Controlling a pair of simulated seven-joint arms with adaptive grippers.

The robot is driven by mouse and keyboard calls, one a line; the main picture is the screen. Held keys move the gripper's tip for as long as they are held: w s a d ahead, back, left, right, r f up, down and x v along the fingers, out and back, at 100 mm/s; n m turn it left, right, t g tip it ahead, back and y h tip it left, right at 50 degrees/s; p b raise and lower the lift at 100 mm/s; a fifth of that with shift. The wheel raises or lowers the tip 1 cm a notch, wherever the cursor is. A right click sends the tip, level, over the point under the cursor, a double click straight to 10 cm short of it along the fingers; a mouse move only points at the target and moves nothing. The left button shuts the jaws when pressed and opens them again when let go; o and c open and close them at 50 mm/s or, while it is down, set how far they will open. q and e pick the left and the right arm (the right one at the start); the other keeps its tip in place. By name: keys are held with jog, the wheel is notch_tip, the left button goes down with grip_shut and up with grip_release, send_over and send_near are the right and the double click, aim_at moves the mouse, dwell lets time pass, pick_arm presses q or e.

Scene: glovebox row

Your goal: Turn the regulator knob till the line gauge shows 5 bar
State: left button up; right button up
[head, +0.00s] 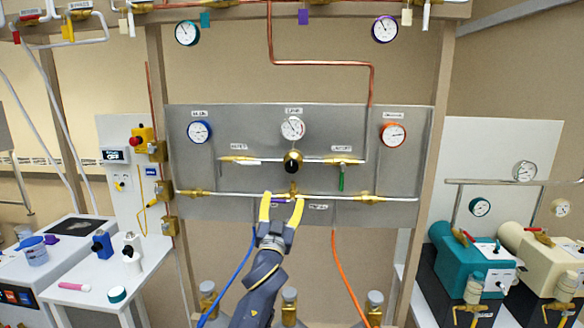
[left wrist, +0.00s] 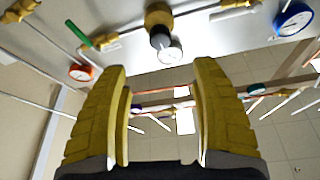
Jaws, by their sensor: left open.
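The regulator knob (head: 293,165) is black on a brass body, at the middle of the grey panel. The line gauge (head: 292,128) has a white dial and sits just above the knob; its reading is too small to make out. My left gripper (head: 282,199) is open and empty, with yellow fingers pointing up at the panel below the knob, apart from it in the picture. In the left wrist view the knob (left wrist: 160,38) and line gauge (left wrist: 170,50) show beyond and above the open fingers (left wrist: 163,85). My right gripper is not in view.
A blue gauge (head: 199,131) and an orange gauge (head: 393,134) flank the line gauge. A green-handled valve (head: 341,180) is right of the knob. A brass-fitted pipe (head: 230,194) runs below it, near my fingers. Blue and orange hoses (head: 346,270) hang below the panel.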

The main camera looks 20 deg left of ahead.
aim_at(291, 169)
pick_arm(q)
jog(key=x, duration=1.7)
jog(key=c, duration=1.2)
